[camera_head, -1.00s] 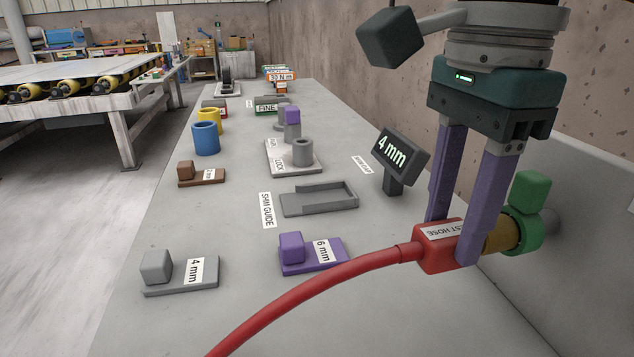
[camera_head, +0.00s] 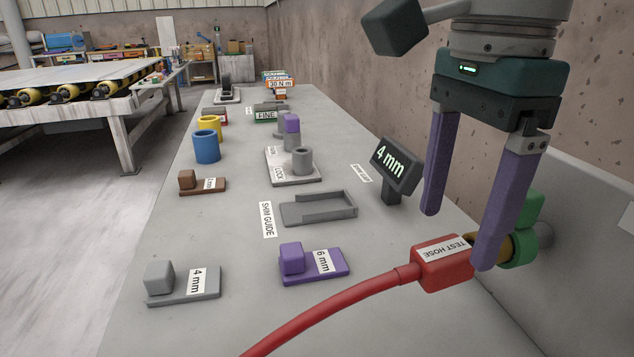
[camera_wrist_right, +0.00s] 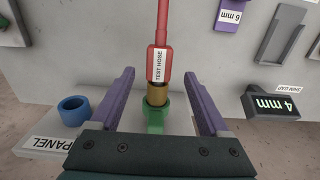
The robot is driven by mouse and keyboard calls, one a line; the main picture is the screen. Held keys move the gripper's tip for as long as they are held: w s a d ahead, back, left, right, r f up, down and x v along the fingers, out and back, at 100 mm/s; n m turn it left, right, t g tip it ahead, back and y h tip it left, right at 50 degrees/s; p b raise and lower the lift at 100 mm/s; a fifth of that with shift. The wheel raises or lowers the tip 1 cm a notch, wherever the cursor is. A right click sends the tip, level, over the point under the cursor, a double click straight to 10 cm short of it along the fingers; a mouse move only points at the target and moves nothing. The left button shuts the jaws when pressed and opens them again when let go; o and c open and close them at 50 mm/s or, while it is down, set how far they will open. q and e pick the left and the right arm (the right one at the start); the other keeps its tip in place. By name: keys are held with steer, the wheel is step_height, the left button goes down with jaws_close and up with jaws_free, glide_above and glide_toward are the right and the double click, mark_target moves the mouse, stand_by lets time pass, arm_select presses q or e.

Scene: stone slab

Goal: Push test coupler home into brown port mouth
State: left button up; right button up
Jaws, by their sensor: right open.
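The test coupler is a red block (camera_head: 443,262) labelled TEST HOSE on the end of a red hose; it also shows in the right wrist view (camera_wrist_right: 159,64). A brass-brown cylinder (camera_wrist_right: 157,95) lies between the red block and a green valve fitting (camera_wrist_right: 155,115) on the slab's side. The block touches or nearly touches the cylinder; how deep it sits I cannot tell. My right gripper (camera_head: 458,238) is open, its purple fingers spread wide on either side of the coupler, apart from it in the wrist view. My left gripper is out of view.
A 4 mm display (camera_head: 397,166) stands near the right edge. A purple 6 mm block (camera_head: 315,266), a grey 4 mm block (camera_head: 183,284) and a shim guide (camera_head: 318,208) lie on the slab. A blue ring (camera_wrist_right: 74,108) sits beside the PANEL label.

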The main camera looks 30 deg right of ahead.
mark_target(448, 248)
step_height(448, 248, up, 6)
steer(key=p, duration=0.3)
steer(key=shift+a, duration=0.1)
